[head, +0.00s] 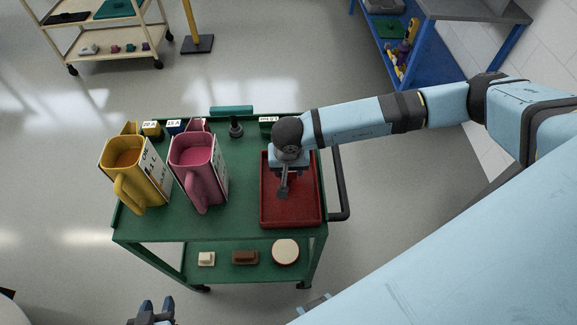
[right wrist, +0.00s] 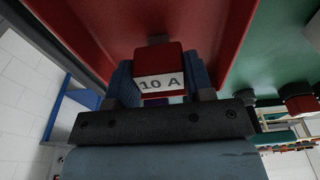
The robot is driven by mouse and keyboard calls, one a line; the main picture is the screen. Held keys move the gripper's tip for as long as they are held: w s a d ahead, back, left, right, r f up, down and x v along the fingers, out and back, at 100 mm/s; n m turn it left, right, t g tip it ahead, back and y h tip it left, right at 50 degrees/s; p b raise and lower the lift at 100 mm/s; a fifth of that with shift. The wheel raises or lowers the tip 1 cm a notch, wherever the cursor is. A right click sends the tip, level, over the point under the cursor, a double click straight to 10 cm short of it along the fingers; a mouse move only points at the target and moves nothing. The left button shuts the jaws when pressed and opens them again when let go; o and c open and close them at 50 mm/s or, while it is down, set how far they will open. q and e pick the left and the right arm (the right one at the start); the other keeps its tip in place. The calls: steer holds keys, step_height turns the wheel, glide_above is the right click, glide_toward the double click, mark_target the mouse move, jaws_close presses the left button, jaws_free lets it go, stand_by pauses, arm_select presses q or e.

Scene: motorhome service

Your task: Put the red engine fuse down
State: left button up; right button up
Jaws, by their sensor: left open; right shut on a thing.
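The red engine fuse (right wrist: 160,62), with a white "10 A" label, sits between the fingers of my right gripper (right wrist: 160,82) in the right wrist view. That gripper is shut on it. In the head view my right gripper (head: 282,190) points down over the red tray (head: 306,210), and the fuse cannot be made out there. The red tray surface (right wrist: 195,18) is close to the fuse in the wrist view; I cannot tell whether they touch. My left gripper (head: 155,312) is open and empty at the bottom edge of the head view, away from the cart.
The tray lies on the right of a green cart top (head: 245,215). A yellow jug (head: 135,170) and a pink jug (head: 198,170) stand left of it. Labelled fuse holders (head: 152,130) line the back, near a dark knob (head: 236,128). A dark handle (head: 340,190) borders the right.

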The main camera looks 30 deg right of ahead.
steer(key=shift+f, duration=0.15)
steer(key=o, duration=1.4)
steer(key=shift+c, duration=0.2)
steer(key=shift+r, duration=0.55)
step_height(320, 180, up, 11)
steer(key=s+b, duration=0.1)
steer(key=b, duration=0.1)
steer(key=shift+s+a, duration=0.2)
steer(key=shift+a, duration=0.15)
